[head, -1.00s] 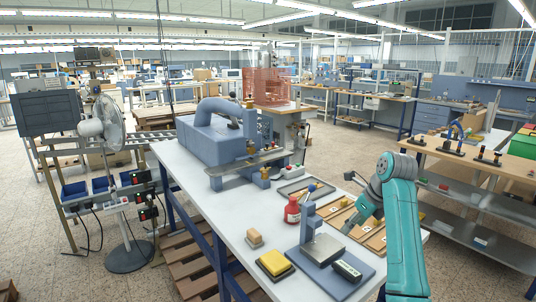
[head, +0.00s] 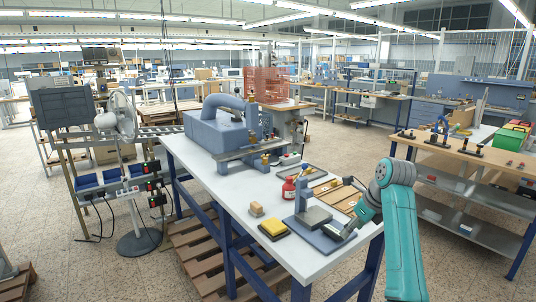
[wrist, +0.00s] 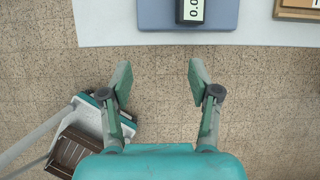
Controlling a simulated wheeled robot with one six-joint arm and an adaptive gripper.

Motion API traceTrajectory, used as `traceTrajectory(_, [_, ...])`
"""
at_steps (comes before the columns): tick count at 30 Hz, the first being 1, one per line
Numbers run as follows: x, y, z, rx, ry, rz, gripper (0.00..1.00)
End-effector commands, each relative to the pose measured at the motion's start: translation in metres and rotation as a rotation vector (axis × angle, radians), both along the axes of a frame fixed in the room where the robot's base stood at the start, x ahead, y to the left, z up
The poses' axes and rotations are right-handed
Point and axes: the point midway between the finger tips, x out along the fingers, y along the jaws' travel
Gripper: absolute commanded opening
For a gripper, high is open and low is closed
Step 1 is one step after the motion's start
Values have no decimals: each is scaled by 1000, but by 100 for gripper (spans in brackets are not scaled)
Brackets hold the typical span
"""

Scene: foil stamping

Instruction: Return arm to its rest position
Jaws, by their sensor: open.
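My teal arm stands at the right of the head view, bent over the near right end of the white table (head: 206,172). My gripper (head: 347,229) looks small there, beside the scale's display, and is partly hard to make out. In the wrist view my gripper (wrist: 160,75) has its two fingers spread wide with nothing between them. Below the fingers is bare speckled floor, just off the table's edge.
Nearby are a yellow pad (head: 273,227), a wooden block (head: 256,209), a red bottle (head: 289,188) and trays. The blue press (head: 215,132) is farther back. A shelved bench (head: 460,150) stands right.

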Motion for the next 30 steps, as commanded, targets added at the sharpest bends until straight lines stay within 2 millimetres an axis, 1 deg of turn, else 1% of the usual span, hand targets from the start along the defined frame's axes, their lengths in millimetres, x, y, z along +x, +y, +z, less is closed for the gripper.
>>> traceTrajectory(1, [-1,1,-7,-3,-3,7,62])
traceTrajectory(7, [-3,4,-33,-19,-35,45,62])
traceTrajectory(14, [-10,9,-78,-54,-89,113,62])
traceTrajectory(17, [-16,12,-103,-77,-121,152,62])
traceTrajectory(23, [-38,20,-169,-146,-207,260,62])
traceTrajectory(26, [-54,24,-202,-194,-255,322,62])
traceTrajectory(27, [-62,26,-216,-214,-275,347,62])
traceTrajectory(30, [-83,31,-247,-269,-324,415,62])
